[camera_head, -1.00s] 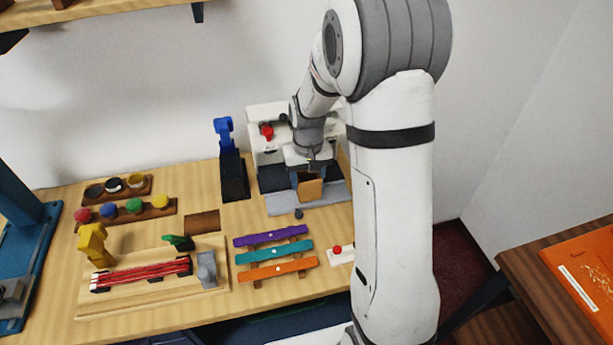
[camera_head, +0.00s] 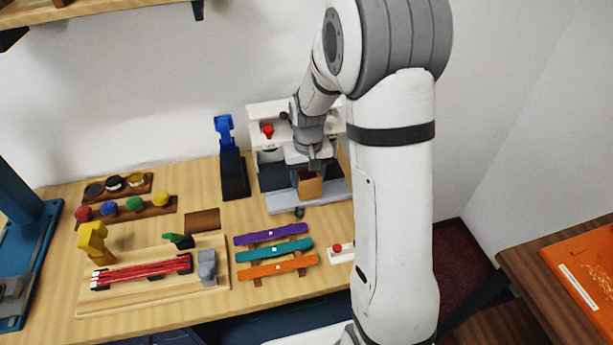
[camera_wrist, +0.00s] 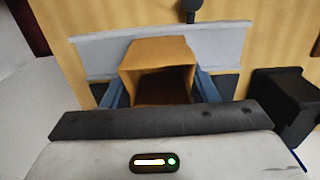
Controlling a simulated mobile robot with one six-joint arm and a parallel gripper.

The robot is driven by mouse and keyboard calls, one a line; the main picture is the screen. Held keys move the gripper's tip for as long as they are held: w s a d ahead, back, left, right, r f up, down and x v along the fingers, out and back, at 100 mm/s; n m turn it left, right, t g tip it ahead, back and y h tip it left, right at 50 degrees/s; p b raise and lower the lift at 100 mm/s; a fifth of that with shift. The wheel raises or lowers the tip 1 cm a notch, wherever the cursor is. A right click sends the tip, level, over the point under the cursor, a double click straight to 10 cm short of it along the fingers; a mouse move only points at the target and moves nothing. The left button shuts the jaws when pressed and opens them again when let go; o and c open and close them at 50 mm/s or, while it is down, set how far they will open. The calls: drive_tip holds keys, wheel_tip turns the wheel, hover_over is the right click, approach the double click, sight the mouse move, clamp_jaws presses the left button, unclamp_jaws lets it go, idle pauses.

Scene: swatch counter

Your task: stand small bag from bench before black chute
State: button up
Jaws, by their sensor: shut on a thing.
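The small bag (camera_wrist: 158,56) is an open-topped tan-orange paper bag. In the wrist view it stands between the two blue fingers of my gripper (camera_wrist: 160,90), which is shut on it. In the head view the bag (camera_head: 310,188) shows under my gripper (camera_head: 309,176), upright, just above or on the grey ledge at the front of a white dispenser-like machine (camera_head: 262,110). Whether its base touches the ledge cannot be told. Dark areas under the machine may be the chute, but my arm hides much of it.
A grey ledge (camera_head: 285,204) runs along the machine's front. A black stand with a blue top (camera_head: 233,175) is to its left. Purple, teal and orange strips (camera_head: 273,251) lie in front. A red-buttoned white box (camera_head: 340,253) is nearby. Coloured knobs (camera_head: 134,206) stand farther left.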

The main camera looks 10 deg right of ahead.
drive_tip(key=shift+f+b, duration=0.45)
drive_tip(key=shift+f, duration=0.1)
idle(0.4)
drive_tip(key=o, duration=1)
drive_tip(key=shift+r, duration=0.1)
wheel_tip(320, 180, up, 8)
drive_tip(key=shift+f, duration=0.2)
drive_tip(key=s+r+t, duration=0.1)
drive_tip(key=s+r, duration=0.1)
drive_tip(key=s, duration=0.5)
drive_tip(key=s+r+t, duration=0.1)
drive_tip(key=s+r, duration=0.2)
drive_tip(key=s, duration=0.4)
drive_tip(key=s+r+t, duration=0.1)
drive_tip(key=s+r, duration=0.1)
drive_tip(key=s, duration=0.5)
drive_tip(key=shift+s+a+r, duration=0.15)
drive_tip(key=shift+a+r, duration=0.05)
drive_tip(key=shift+r, duration=0.05)
